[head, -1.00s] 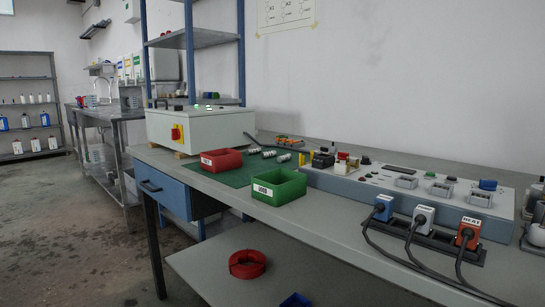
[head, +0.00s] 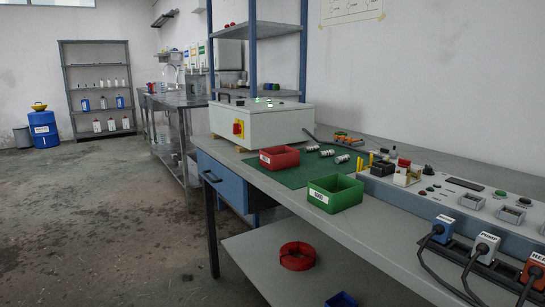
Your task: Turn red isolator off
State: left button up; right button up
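The red isolator (head: 238,128) is a red rotary switch on a yellow plate. It sits on the front-left face of a white box (head: 268,124) at the far left end of the workbench. Its exact handle angle is too small to tell. Neither of my grippers shows in the head view.
The grey workbench (head: 325,222) runs from the near right to the box. A red bin (head: 279,160) and a green bin (head: 335,194) stand on it, with a control panel (head: 450,196) and plugs behind and to the right. A red ring (head: 298,256) lies on the lower shelf. Floor (head: 110,225) at left is clear.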

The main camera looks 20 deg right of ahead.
aim_at(237, 128)
jog(key=i+j+u, duration=0.1)
jog(key=i+u, duration=0.4)
jog(key=i, duration=1)
jog(key=i+j, duration=0.1)
jog(key=i, duration=2.4)
jog(key=i+z, duration=0.1)
jog(key=z, duration=0.35)
jog(key=i+z, duration=0.1)
jog(key=z, duration=0.35)
jog(key=i+z, duration=0.1)
jog(key=z, duration=0.85)
jog(key=i+j+z, duration=0.1)
jog(key=z, duration=0.35)
jog(key=j, duration=0.1)
